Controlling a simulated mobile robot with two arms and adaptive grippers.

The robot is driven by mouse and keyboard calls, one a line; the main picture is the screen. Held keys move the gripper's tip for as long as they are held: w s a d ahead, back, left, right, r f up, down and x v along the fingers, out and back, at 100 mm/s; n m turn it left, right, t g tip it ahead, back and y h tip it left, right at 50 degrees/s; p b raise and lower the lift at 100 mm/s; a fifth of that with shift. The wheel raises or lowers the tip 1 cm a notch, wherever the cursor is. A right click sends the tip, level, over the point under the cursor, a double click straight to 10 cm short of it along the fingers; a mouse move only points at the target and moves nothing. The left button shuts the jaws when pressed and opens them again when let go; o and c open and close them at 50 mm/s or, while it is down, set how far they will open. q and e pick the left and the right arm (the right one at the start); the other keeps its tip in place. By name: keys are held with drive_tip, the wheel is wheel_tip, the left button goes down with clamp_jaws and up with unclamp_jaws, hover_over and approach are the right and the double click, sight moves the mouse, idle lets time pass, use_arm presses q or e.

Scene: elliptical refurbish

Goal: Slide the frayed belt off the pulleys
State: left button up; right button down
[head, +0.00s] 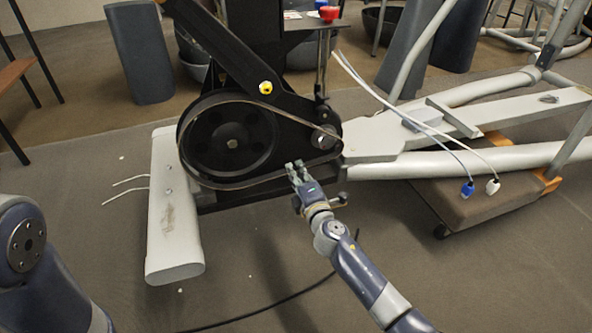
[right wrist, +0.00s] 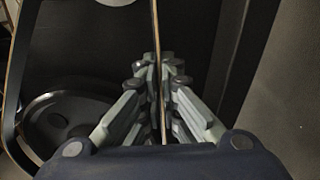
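The frayed belt (head: 205,101) is a thin brown loop around the large black pulley (head: 228,140) and the small pulley (head: 325,138) at its right. My right gripper (head: 295,168) is at the belt's lower run, near the small pulley. In the right wrist view, the belt (right wrist: 155,25) runs edge-on between the fingers of my right gripper (right wrist: 158,75), which are closed in on it from both sides. The large pulley also shows in the right wrist view (right wrist: 65,120). Part of my left arm shows at lower left; its gripper is out of frame.
A black machine frame (head: 210,45) carries the pulleys, with a grey stabilizer foot (head: 175,225) at left. A black cable (head: 285,298) lies on the floor. The floor in front is mostly clear.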

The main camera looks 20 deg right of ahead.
drive_tip(key=shift+s, duration=0.5)
idle(0.8)
